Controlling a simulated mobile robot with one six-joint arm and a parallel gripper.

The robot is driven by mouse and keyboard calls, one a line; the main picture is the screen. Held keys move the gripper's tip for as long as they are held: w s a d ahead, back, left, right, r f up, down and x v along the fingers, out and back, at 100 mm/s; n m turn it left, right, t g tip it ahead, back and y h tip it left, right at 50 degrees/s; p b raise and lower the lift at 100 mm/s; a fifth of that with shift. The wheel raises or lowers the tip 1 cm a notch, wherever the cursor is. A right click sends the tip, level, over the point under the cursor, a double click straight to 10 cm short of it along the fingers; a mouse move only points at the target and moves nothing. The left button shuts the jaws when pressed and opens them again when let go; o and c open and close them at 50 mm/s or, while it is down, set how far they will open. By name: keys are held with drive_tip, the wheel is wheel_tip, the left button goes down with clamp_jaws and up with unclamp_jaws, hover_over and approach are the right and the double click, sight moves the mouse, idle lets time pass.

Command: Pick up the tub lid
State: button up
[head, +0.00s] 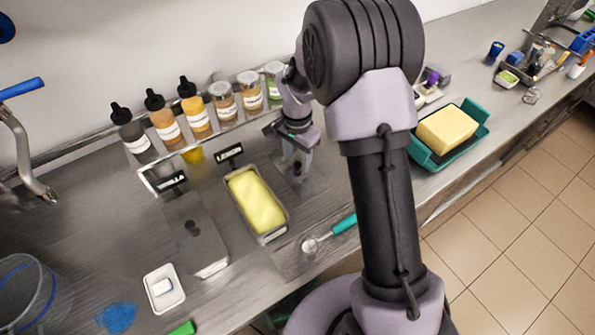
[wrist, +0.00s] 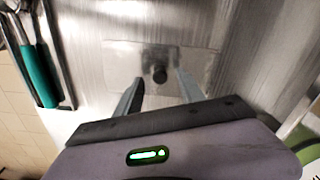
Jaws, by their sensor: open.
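The tub lid (wrist: 118,66) is a flat, steel-grey rectangular plate with a small dark knob (wrist: 159,74) in its middle. It lies on the metal counter. In the head view the lid (head: 318,183) shows to the right of the tub (head: 270,236), which is uncovered and holds a yellow block or filling. My gripper (wrist: 158,82) points down over the lid with its fingers apart. In the wrist view the knob appears between the two fingertips. My gripper also shows in the head view (head: 297,160). Whether the fingers touch the lid or knob is unclear.
A second tub with a knobbed lid (head: 195,245) stands left of the open one. A scoop with a teal handle (head: 342,225) lies to the right. Several bottles and jars (head: 166,127) line the back shelf. A teal tray (head: 471,150) holds a yellow block.

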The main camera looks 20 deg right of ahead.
drive_tip(key=shift+f, duration=0.8)
drive_tip(key=shift+r, duration=0.1)
clamp_jaws()
drive_tip(key=shift+r, duration=0.1)
